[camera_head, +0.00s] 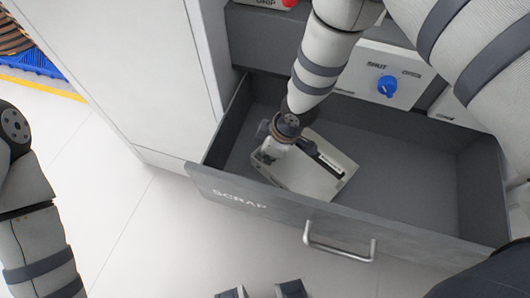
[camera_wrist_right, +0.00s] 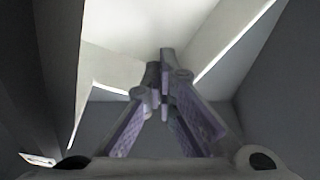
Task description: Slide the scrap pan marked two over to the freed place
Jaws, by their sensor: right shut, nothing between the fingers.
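A light grey pan (camera_head: 312,181) lies turned at an angle in the left half of the open drawer marked SCRAP (camera_head: 400,200). No number can be read on it. My right gripper (camera_head: 268,154) is shut and empty, reaching down over the pan's left part and hiding some of it. In the right wrist view its fingertips (camera_wrist_right: 163,85) meet in front of the pale pan (camera_wrist_right: 135,35); whether they touch it I cannot tell. My left arm shows at the left edge. Two dark blocks at the bottom edge may be my left fingertips, cut off by the frame.
The drawer's right half is bare. Its front panel carries a metal handle (camera_head: 339,242). Behind stands a grey unit with a blue knob (camera_head: 387,86) and a red knob (camera_head: 290,3). A white cabinet (camera_head: 140,70) stands to the left. The pale floor (camera_head: 150,240) in front is clear.

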